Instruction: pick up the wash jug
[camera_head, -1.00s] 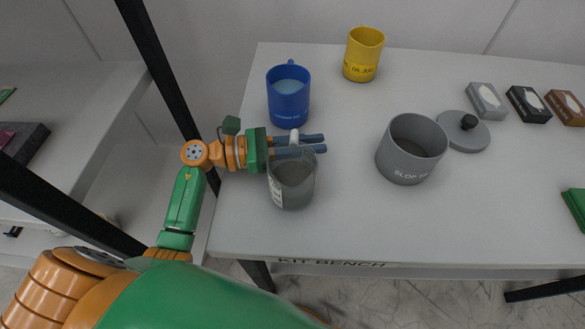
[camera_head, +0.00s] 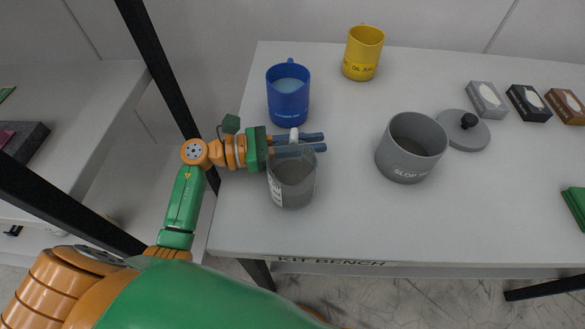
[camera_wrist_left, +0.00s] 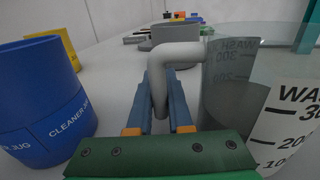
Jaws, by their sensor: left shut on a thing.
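The wash jug (camera_head: 292,182) is a clear grey jug with a pale handle, standing at the near left of the bench. Its printed scale shows at the right of the left wrist view (camera_wrist_left: 248,110). My left gripper (camera_head: 318,143) reaches in from the left at the jug's far side. Its blue fingers (camera_wrist_left: 162,103) are shut on the jug's pale handle (camera_wrist_left: 160,75), one finger on each side. The jug looks upright, and I cannot tell any gap under it. My right gripper is not in view.
A blue cleaner jug (camera_head: 288,97) stands close behind my left gripper. A yellow oil jug (camera_head: 363,55) is at the back. A grey slop pot (camera_head: 410,150) and its lid (camera_head: 464,131) are to the right. A dark post (camera_head: 165,75) stands left of the bench (camera_head: 480,215).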

